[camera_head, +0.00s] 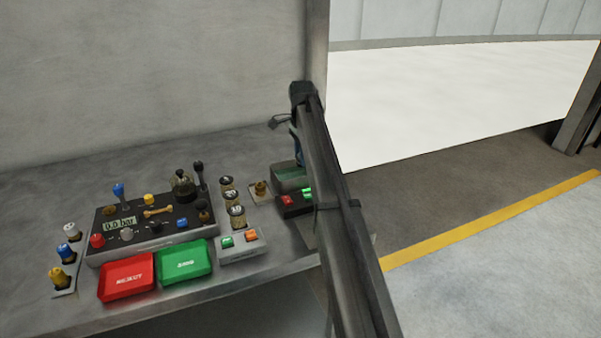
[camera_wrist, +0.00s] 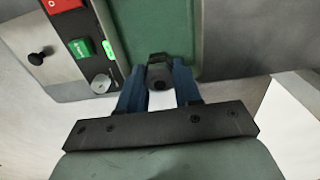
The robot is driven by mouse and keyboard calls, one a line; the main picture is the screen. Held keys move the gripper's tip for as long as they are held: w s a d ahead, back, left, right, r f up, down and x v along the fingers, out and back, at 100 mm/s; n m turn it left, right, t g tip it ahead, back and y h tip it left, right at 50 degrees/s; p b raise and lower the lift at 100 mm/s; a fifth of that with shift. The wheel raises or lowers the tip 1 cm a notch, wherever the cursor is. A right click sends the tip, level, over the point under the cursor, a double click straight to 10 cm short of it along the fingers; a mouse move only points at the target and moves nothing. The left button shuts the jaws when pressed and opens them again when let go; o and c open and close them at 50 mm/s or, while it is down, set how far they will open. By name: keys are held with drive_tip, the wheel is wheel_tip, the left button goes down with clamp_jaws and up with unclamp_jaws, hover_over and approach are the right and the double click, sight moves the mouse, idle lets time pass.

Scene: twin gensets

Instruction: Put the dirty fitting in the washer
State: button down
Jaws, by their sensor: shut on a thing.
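My gripper (camera_wrist: 160,82) has its blue fingers shut on a small dark piece (camera_wrist: 159,72) at the edge of the washer's green top. I cannot tell whether this piece is a fitting or a handle. The washer (camera_head: 290,180) is a green box with a dark button panel at the right end of the bench; its green top also shows in the wrist view (camera_wrist: 150,25). In the head view my arm hides part of the washer and most of the gripper. A brownish brass fitting (camera_head: 260,189) stands on a pale plate left of the washer.
The washer's red button (camera_head: 287,201) and lit green lamp (camera_wrist: 107,50) are close to my gripper. Left are several jars, a test panel (camera_head: 150,250), a red reject tray (camera_head: 127,278), a green tray (camera_head: 185,262) and a button box (camera_head: 240,245). The back of the bench is clear.

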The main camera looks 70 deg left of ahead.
drive_tip(key=shift+f, duration=3)
drive_tip(key=c, duration=0.8)
unclamp_jaws()
drive_tip(key=shift+f, duration=0.1)
wheel_tip(320, 180, up, 12)
drive_tip(key=shift+r, duration=0.15)
